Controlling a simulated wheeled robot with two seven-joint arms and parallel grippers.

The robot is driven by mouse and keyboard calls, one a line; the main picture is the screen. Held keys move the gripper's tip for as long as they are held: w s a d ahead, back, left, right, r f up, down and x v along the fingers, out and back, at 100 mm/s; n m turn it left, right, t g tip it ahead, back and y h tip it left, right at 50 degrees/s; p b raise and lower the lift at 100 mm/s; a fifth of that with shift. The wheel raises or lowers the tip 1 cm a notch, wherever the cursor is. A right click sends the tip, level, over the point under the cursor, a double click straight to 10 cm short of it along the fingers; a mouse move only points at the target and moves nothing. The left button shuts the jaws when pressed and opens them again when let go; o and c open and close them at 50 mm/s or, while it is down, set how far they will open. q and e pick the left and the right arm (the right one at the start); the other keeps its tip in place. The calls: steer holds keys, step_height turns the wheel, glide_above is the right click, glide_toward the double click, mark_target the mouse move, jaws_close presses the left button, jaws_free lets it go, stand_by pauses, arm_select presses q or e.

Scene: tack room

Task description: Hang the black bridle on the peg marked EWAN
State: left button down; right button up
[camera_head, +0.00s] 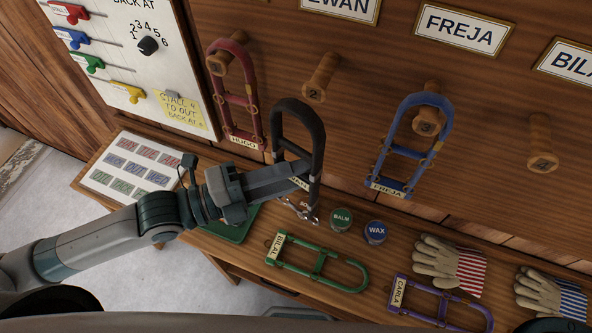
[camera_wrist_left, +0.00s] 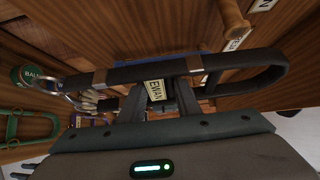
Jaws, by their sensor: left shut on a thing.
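The black bridle (camera_head: 318,140) is upright in the head view, its loop at the top and a metal bit hanging at its lower end. My left gripper (camera_head: 303,177) is shut on its lower part. In the left wrist view the bridle (camera_wrist_left: 230,60) lies across the jaws (camera_wrist_left: 173,98), with a tag reading EWAN. The EWAN plate (camera_head: 343,8) is partly cut off at the top of the head view. Below it a bare wooden peg (camera_head: 320,78) marked 2 sticks out, above and slightly right of the bridle loop. The bridle appears apart from the peg. My right gripper is not in view.
A red bridle (camera_head: 253,105) tagged HUGO hangs left, and a blue bridle (camera_head: 440,125) tagged FREJA hangs right. A bare peg (camera_head: 541,145) is further right. Green and purple bridles (camera_head: 335,284), tins and gloves (camera_head: 437,257) lie on the bench below.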

arm_select(q)
steer(key=shift+w, duration=0.1)
